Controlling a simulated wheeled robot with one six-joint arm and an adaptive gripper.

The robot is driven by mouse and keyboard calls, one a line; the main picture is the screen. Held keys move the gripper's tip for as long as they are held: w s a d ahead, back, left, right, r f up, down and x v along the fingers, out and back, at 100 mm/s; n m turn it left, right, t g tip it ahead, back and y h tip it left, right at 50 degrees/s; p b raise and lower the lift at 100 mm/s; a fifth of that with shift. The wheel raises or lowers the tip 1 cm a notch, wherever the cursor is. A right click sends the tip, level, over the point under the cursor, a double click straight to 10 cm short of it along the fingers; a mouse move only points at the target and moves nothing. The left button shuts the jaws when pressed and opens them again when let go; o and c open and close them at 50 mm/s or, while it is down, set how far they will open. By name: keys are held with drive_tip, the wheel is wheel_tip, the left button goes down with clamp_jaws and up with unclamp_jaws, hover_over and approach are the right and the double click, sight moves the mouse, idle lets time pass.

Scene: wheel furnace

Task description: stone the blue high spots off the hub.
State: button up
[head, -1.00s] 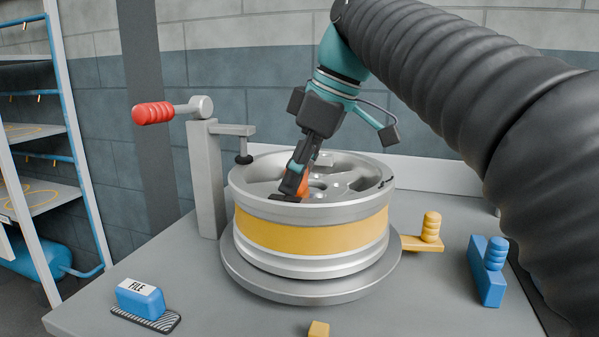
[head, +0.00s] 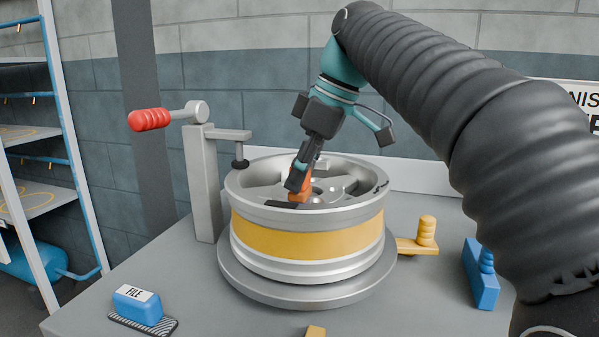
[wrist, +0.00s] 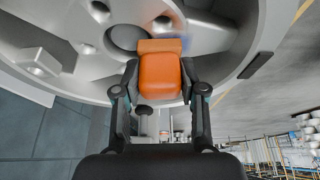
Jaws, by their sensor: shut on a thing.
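The silver wheel with a yellow band (head: 308,240) lies flat on a round plate (head: 300,290) on the bench. My gripper (head: 300,182) reaches into the wheel's face from above and is shut on an orange block (head: 299,194). In the wrist view, my gripper (wrist: 160,84) has its fingers on both sides of the orange block (wrist: 160,76). The block's end is at the hub (wrist: 128,38); I cannot tell whether it touches. A small blue patch (wrist: 185,43) shows beside the block's end. The rest of the hub surface is partly hidden behind the block.
A clamp post with a red handle (head: 150,120) stands left of the wheel. A blue file (head: 138,304) lies at the front left. A yellow piece with a knob (head: 425,233) and a blue block (head: 481,275) are on the right.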

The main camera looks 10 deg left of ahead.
drive_tip(key=shift+s+a+f+b, duration=0.15)
drive_tip(key=shift+s+b, duration=0.4)
drive_tip(key=shift+s, duration=1.35)
drive_tip(key=shift+w, duration=0.15)
drive_tip(key=shift+w+r+p, duration=0.2)
drive_tip(key=shift+w+p, duration=0.5)
drive_tip(key=shift+w, duration=1.1)
drive_tip(key=shift+s, duration=0.1)
drive_tip(key=shift+s+f+b, duration=0.15)
drive_tip(key=shift+s+b, duration=0.35)
drive_tip(key=shift+s, duration=0.4)
